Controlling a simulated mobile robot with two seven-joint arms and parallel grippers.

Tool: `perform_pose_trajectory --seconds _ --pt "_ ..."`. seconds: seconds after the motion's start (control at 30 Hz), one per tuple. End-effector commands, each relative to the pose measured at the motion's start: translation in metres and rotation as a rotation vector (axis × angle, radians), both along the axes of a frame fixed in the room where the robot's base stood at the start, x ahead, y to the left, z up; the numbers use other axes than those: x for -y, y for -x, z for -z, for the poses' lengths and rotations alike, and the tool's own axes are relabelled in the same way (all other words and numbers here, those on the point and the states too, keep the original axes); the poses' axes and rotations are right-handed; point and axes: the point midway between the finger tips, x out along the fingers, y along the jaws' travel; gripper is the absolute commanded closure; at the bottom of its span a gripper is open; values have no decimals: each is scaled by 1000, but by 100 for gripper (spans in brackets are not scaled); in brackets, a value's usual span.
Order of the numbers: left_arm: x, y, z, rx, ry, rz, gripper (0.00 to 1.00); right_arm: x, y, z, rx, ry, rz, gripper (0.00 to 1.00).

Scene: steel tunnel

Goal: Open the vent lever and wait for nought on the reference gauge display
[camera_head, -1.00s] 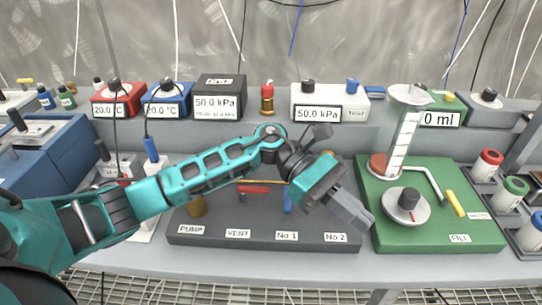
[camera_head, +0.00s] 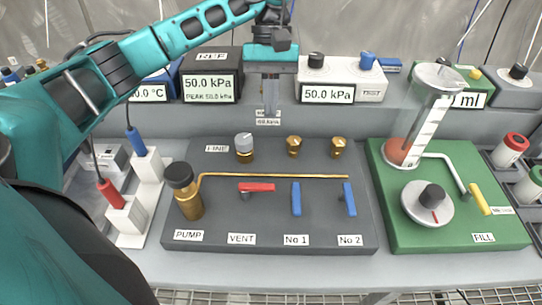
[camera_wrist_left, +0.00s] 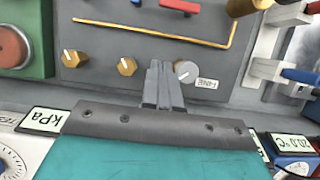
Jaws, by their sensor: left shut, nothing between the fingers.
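The red vent lever (camera_head: 257,187) sits above the VENT label on the dark grey panel (camera_head: 270,222), its handle lying left to right along the panel. In the left wrist view the red lever (camera_wrist_left: 180,6) shows at the top edge. The reference gauge (camera_head: 210,88), labelled REF, reads 50.0 kPa with a smaller peak line of 50.0 kPa. My left gripper (camera_head: 270,112) is shut and empty, pointing down behind the panel's back edge, above and apart from the lever. Its closed fingers (camera_wrist_left: 161,85) show near the FINE knob (camera_wrist_left: 186,71). My right gripper is not in view.
Blue levers No 1 (camera_head: 296,199) and No 2 (camera_head: 349,199) stand right of the vent lever. The brass pump (camera_head: 184,192) is at its left. A second gauge (camera_head: 327,94) also reads 50.0 kPa. The green fill board (camera_head: 400,235) lies to the right.

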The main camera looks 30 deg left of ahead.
Motion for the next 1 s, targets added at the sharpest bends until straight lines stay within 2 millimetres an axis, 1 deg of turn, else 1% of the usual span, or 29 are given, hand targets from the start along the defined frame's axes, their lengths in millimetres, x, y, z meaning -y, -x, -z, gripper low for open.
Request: perform_pose_trajectory --seconds 0.27,0.37,0.43,0.57,0.9,1.0 --pt "0 0 0 0 0 0 100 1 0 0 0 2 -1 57" --pt "1 1 3 -1 1 0 100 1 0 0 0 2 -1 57" --pt "2 3 9 -1 2 1 100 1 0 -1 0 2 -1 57" --pt "6 11 28 -4 1 0 100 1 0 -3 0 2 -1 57" --pt "21 34 95 -5 2 0 100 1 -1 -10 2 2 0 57" --pt "29 47 91 0 2 4 100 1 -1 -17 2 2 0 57"
